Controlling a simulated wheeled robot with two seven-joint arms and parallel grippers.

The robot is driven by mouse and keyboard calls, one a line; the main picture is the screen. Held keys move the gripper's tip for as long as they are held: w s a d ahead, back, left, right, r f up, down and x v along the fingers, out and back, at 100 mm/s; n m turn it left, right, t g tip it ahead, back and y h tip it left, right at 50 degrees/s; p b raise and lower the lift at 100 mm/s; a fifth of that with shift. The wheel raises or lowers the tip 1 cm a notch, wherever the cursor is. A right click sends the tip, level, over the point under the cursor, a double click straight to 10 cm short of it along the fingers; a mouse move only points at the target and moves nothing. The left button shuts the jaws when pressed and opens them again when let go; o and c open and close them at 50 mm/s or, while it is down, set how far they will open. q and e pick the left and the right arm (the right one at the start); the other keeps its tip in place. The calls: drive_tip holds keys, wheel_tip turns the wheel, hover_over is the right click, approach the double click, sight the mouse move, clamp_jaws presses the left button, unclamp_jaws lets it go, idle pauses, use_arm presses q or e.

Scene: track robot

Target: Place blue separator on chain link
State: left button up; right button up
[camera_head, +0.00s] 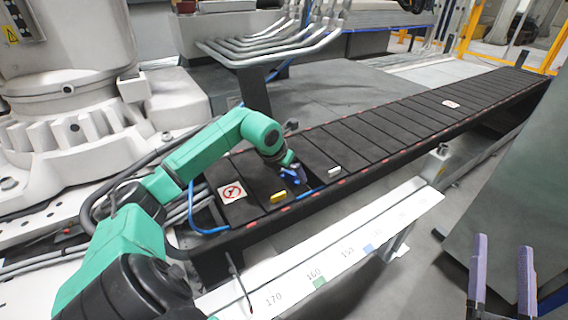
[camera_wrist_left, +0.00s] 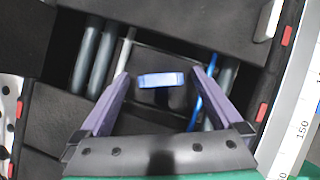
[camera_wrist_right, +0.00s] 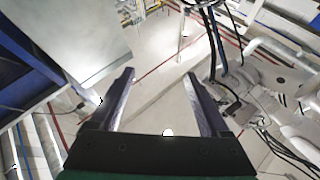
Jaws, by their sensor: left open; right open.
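The blue separator (camera_wrist_left: 160,80) shows in the left wrist view between and just beyond the fingertips of my left gripper (camera_wrist_left: 164,76). The fingers are open and a gap shows on each side of it. It lies over the uncovered, dark chain link (camera_wrist_left: 150,62), where grey, white and blue cables run; whether it touches the link I cannot tell. In the head view my left gripper (camera_head: 292,174) reaches down to this opening, and its fingers mostly hide the separator. My right gripper (camera_head: 503,268) is open and empty at the lower right, away from the chain.
A yellow piece (camera_head: 278,197) and a white piece (camera_head: 334,171) lie on the black chain covers (camera_head: 400,125) on either side. A white numbered rail (camera_head: 340,245) runs along the front. A bent metal rack (camera_head: 280,45) stands behind.

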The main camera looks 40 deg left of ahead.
sight(289, 172)
use_arm(q)
drive_tip(key=shift+s+r, duration=0.15)
drive_tip(key=shift+r, duration=0.2)
drive_tip(key=p+v, duration=0.1)
drive_tip(key=v, duration=0.9)
drive_tip(key=shift+s+r+p, duration=0.15)
drive_tip(key=shift+r+p, duration=0.15)
drive_tip(key=shift+r, duration=0.05)
drive_tip(key=shift+s+r, duration=0.1)
drive_tip(key=shift+r, duration=0.05)
use_arm(e)
drive_tip(key=s+a+f+g, duration=0.1)
drive_tip(key=s+f+g, duration=0.1)
drive_tip(key=f, duration=0.7)
drive_tip(key=s+f+m+g+h, duration=0.1)
drive_tip(key=f+g, duration=0.3)
drive_tip(key=f, duration=0.5)
drive_tip(key=shift+s+a+f, duration=0.2)
drive_tip(key=shift+s+a, duration=0.2)
drive_tip(key=shift+s, duration=0.45)
